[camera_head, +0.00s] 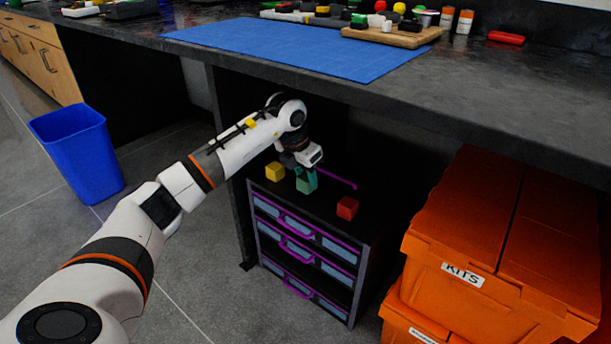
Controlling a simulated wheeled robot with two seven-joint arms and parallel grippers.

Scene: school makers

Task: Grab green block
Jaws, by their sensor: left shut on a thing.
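The green block (304,187) is on the top of a small dark drawer cabinet (322,207) under the counter. My left gripper (306,174) points down over it from the end of my left arm and is shut on it. The gripper's fingers partly hide the block's upper part. The block is at or very near the cabinet top; I cannot tell whether it touches. A yellow block (275,171) sits to the left and a red block (347,208) to the right. My right gripper is not in view.
The dark counter (460,75) overhangs the cabinet and carries a blue mat (300,48), a wooden board (392,36) and small parts. Orange crates (500,245) stand close on the right. A blue bin (78,155) stands on the left floor.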

